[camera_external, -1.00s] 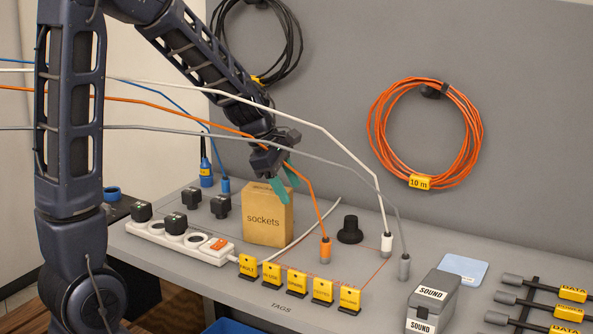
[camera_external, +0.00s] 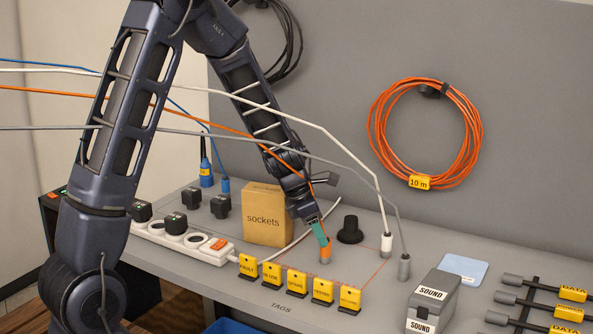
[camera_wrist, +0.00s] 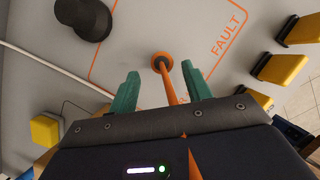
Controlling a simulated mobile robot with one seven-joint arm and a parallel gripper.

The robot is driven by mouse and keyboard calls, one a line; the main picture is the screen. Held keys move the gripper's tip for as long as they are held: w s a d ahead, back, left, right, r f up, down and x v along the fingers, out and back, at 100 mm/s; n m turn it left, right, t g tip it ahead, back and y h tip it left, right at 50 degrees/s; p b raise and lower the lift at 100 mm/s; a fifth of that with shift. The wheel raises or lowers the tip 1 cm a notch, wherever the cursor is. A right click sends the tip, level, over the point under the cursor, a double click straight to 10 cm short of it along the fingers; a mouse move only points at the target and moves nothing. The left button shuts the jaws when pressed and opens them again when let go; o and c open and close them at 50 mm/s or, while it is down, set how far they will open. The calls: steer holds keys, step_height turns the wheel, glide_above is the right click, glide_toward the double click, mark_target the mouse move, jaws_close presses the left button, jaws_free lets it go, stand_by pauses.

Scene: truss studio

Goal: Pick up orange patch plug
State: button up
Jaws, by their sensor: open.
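The orange patch plug (camera_external: 325,256) stands upright on the bench, its orange cable rising up and away to the left. My gripper (camera_external: 322,236) is right above it, with a green fingertip overlapping the plug's top in the external view. In the wrist view my gripper (camera_wrist: 163,84) is open, with one green finger on either side of the orange cable. The orange plug (camera_wrist: 162,62) shows there just beyond the fingertips, between their lines. Nothing is held between the fingers.
A black knob (camera_external: 350,229) stands close behind the plug. Yellow tags (camera_external: 296,281) line the bench front. The white plug (camera_external: 387,243) and grey plug (camera_external: 403,267) stand to the right, their cables crossing above. A sockets box (camera_external: 264,214) is at left.

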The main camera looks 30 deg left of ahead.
mark_target(328, 247)
steer(key=shift+d+x, duration=0.15)
steer(key=shift+x, duration=1.3)
steer(key=shift+d+x, duration=0.1)
steer(key=shift+x, duration=1.3)
steer(key=shift+r, duration=0.15)
steer(key=c, duration=1.1)
